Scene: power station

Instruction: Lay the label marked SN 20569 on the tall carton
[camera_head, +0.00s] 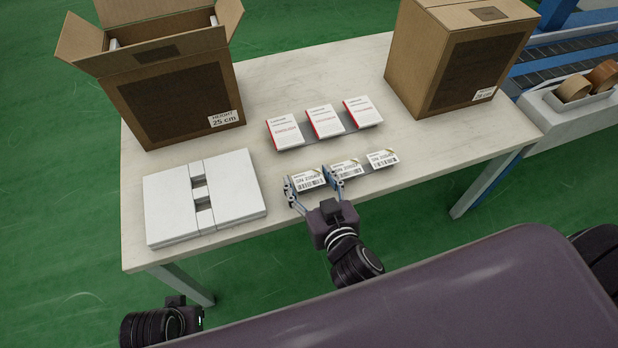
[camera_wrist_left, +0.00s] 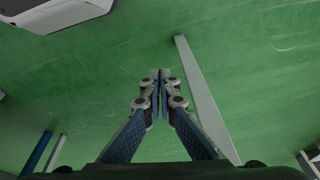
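Three white labels with barcodes lie in a row near the table's front edge: left label (camera_head: 307,181), middle label (camera_head: 346,169) and right label (camera_head: 382,159). Their SN numbers are too small to read surely. My right gripper (camera_head: 314,187) is open, its fingers at either side of the left label; I cannot tell whether they touch it. An open carton (camera_head: 170,98) marked 25 cm stands at the back left. A closed carton (camera_head: 455,60), its height mark seemingly 28 cm, stands at the back right. My left gripper (camera_wrist_left: 160,78) is shut and empty over the green floor.
A white folded piece (camera_head: 235,190) lies at the table's (camera_head: 420,146) front left. Tape rolls (camera_head: 574,88) sit in a tray beside a conveyor at right. Bare tabletop lies before the closed carton.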

